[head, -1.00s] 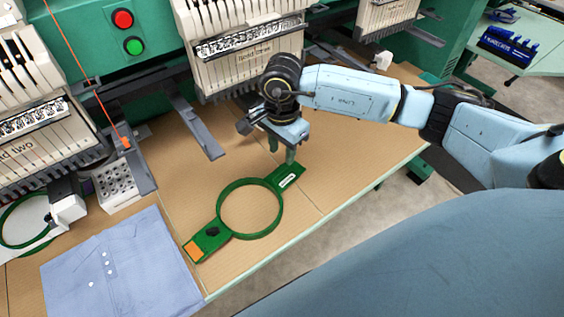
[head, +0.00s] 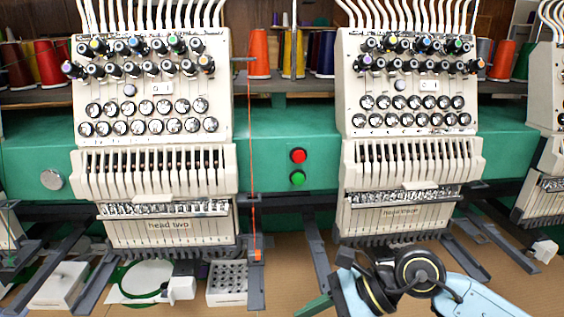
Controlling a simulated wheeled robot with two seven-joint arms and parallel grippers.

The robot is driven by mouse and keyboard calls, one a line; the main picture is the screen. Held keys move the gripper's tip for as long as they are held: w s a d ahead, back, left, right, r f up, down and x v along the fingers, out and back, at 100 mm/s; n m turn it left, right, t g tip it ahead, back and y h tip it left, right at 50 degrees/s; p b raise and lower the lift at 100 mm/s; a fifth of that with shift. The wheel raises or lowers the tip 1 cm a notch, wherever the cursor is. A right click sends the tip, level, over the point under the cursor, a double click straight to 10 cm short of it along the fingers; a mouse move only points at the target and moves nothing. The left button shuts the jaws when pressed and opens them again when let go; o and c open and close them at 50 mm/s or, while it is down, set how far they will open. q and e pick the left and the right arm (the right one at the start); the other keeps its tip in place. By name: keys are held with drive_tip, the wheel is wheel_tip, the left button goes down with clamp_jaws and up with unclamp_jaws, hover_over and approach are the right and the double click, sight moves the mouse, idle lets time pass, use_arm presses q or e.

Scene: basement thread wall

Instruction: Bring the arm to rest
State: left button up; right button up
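My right arm comes in at the lower right of the head view. Its black wrist joint and pale blue gripper body (head: 347,294) show at the bottom edge, in front of the machine head on the right. A dark green piece (head: 315,306) juts out to the left beside the gripper body. I cannot tell whether it is a finger or part of the green hoop. The fingertips are not clearly visible, so open or shut cannot be told. My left gripper is out of view.
Embroidery head two (head: 155,170) and another head (head: 405,170) stand on the green machine beam. Between them are a red button (head: 298,156) and a green button (head: 298,178). A white perforated block (head: 227,283) and a hooped white piece (head: 145,278) lie below. Thread cones line the shelf.

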drive_tip(key=a+r+m+t+y, duration=0.45)
drive_tip(key=r+m+y, duration=0.35)
drive_tip(key=r, duration=0.3)
drive_tip(key=w+d+r+m+t+h, duration=0.1)
drive_tip(key=w+d+r+m+t, duration=0.15)
drive_tip(key=m+t, duration=0.45)
drive_tip(key=w+d+r+m+t+h, duration=0.1)
drive_tip(key=d+m+t, duration=0.3)
drive_tip(key=m, duration=0.5)
drive_tip(key=d+f+m+h, duration=1.3)
drive_tip(key=f+m+h, duration=0.3)
drive_tip(key=m, duration=0.6)
drive_tip(key=s+d+f+m+g, duration=0.1)
drive_tip(key=s+f+m+g, duration=0.2)
drive_tip(key=s+f+g, duration=0.5)
drive_tip(key=s+d+f+m+g, duration=0.1)
drive_tip(key=s+f+m+g, duration=0.3)
drive_tip(key=s, duration=0.7)
wheel_tip(320, 180, down, 26)
drive_tip(key=s, duration=0.3)
drive_tip(key=s+d+f+g, duration=0.2)
drive_tip(key=s+f, duration=1.3)
drive_tip(key=s, duration=0.1)
drive_tip(key=shift+d+n+h, duration=0.25)
drive_tip(key=shift+n+h, duration=0.05)
